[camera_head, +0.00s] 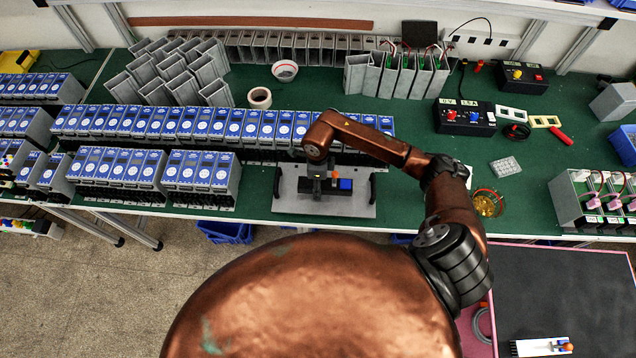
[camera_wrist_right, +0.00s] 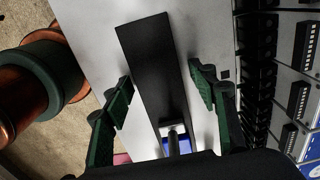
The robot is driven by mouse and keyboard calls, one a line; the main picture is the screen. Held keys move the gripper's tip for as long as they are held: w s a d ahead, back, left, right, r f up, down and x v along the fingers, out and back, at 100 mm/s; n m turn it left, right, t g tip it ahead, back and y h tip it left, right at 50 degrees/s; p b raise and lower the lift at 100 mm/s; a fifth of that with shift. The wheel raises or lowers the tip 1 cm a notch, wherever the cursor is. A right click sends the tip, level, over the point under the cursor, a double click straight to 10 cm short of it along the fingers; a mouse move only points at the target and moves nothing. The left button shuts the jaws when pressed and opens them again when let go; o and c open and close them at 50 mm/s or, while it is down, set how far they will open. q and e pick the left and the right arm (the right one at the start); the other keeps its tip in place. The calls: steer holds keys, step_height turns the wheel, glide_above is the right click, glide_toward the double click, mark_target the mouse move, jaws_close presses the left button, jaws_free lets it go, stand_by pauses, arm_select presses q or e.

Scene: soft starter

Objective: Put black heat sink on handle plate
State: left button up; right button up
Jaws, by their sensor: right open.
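The handle plate (camera_head: 345,211) is a light grey plate with black handles at its left and right ends, near the front edge of the green bench. A long black bar, which looks like the black heat sink (camera_head: 360,197), lies flat on it. My right gripper (camera_head: 318,186) is over the bar. In the right wrist view the black heat sink (camera_wrist_right: 148,45) runs between the two green-padded fingers of my right gripper (camera_wrist_right: 160,78). The fingers are open, with gaps on both sides. The pale plate (camera_wrist_right: 210,35) shows beneath. My left gripper is not in view.
Rows of blue-faced units (camera_head: 205,170) stand left of and behind the plate. A bowl of brass parts (camera_head: 487,204) and a white keypad-like piece (camera_head: 505,166) lie to the right. A small blue block (camera_head: 346,184) sits by the bar. Bench between plate and bowl is mostly clear.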

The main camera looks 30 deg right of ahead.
steer(key=shift+r, duration=0.15)
step_height(320, 180, up, 12)
steer(key=b, duration=0.2)
stand_by(0.6)
